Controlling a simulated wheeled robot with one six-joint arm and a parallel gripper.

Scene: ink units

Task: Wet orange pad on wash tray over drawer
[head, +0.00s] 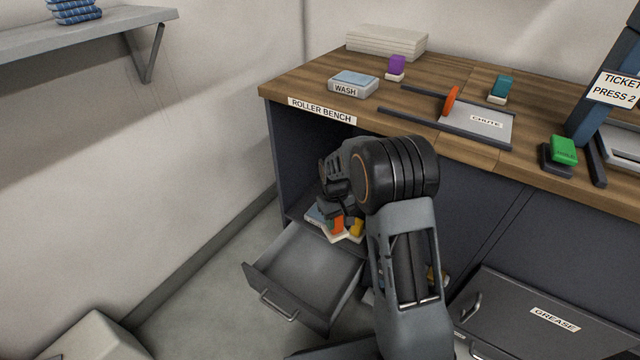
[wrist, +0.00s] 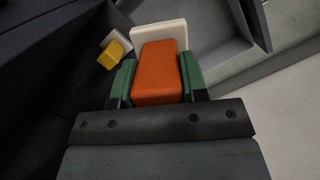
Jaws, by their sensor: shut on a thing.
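The orange pad (wrist: 160,72), with a white part (wrist: 188,35) at its far end, is between the green fingertips of my gripper (wrist: 158,82) in the wrist view. My gripper is shut on it. In the head view my gripper (head: 334,208) points down in the bench's open bay, and a bit of the orange pad (head: 338,224) shows under it, near the back of the open drawer (head: 306,283). The wash tray (head: 345,90), grey with a blue top and marked WASH, stands on the bench's left corner, above the drawer.
A yellow pad (wrist: 115,52) with a white part lies beside the orange one.

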